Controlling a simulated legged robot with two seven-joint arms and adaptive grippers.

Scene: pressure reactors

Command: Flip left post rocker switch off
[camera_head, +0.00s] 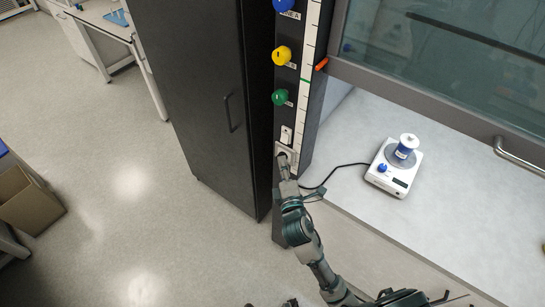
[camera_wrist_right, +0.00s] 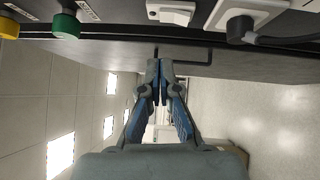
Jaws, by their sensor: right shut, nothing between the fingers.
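The white rocker switch (camera_head: 286,135) is on the dark left post (camera_head: 291,115), below the green knob and above a socket. In the right wrist view the switch (camera_wrist_right: 171,11) shows at the top edge, partly cut off; I cannot tell which way its rocker is tilted. My right gripper (camera_head: 284,162) is shut and empty, just below the switch in the head view and overlapping the socket. In the wrist view its closed fingertips (camera_wrist_right: 159,68) line up roughly with the switch, with a visible gap between them. My left gripper is not identifiable.
A socket with a dark plug and cord (camera_wrist_right: 242,24) sits beside the switch. Blue, yellow (camera_head: 281,56) and green (camera_head: 279,97) knobs are higher up the post. A dark cabinet (camera_head: 200,90) stands left. A hotplate stirrer (camera_head: 394,168) stands on the bench, right, under the raised sash.

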